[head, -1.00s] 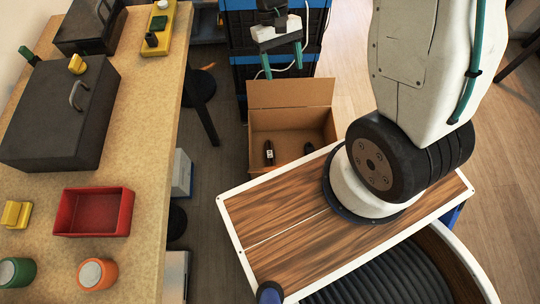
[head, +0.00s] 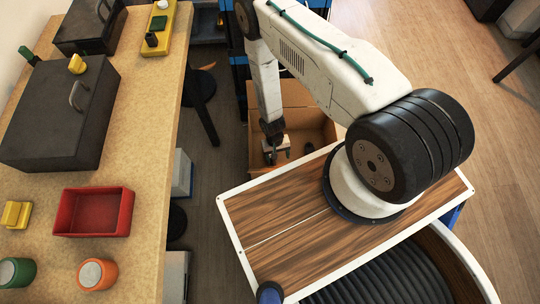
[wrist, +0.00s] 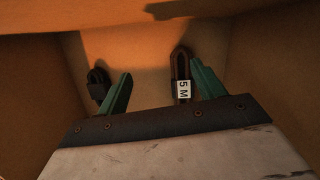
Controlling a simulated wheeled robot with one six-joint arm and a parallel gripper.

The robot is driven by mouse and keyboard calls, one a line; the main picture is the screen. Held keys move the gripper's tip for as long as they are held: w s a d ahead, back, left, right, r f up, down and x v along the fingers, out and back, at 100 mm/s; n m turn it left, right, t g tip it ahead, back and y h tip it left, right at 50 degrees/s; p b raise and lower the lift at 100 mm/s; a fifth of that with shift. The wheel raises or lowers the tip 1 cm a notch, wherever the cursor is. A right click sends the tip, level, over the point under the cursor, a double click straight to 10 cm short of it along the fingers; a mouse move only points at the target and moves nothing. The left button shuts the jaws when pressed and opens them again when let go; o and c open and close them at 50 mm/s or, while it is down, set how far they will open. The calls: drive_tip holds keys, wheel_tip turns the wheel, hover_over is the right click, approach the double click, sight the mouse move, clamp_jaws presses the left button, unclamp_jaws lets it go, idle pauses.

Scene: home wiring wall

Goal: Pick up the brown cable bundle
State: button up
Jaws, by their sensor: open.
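A dark brown cable bundle with a white "5 M" label (wrist: 182,68) lies on the floor of the open cardboard box (head: 318,101). A second, blacker bundle (wrist: 97,84) lies in the same box, and it also shows in the head view (head: 310,148). My gripper (wrist: 162,88) is open, its green fingers pointing down into the box. The labelled bundle lies between the fingers' lines, close beside the right finger. The black bundle lies outside the left finger. I cannot tell the height left above the bundles. In the head view my gripper (head: 277,156) largely hides the labelled bundle.
The box walls surround my gripper closely. A wood-topped platform (head: 275,240) adjoins the box in front. A workbench (head: 150,165) on the left holds a red tray (head: 93,211), a black case (head: 60,110) and tape rolls. A dark stool (head: 203,88) stands between bench and box.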

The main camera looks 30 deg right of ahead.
drive_tip(key=w+f+t, duration=0.2)
drive_tip(key=w, duration=0.1)
drive_tip(key=w+f, duration=0.1)
drive_tip(key=w, duration=0.1)
drive_tip(key=shift+w+a+f+m+t, duration=0.1)
drive_tip(key=shift+w+a+m+t, duration=0.1)
drive_tip(key=shift+m+t, duration=0.2)
drive_tip(key=f, duration=0.5)
drive_tip(key=w+f, duration=0.1)
drive_tip(key=f, duration=0.1)
drive_tip(key=shift+a+f, duration=0.1)
drive_tip(key=shift+f, duration=0.05)
drive_tip(key=c, duration=1.2)
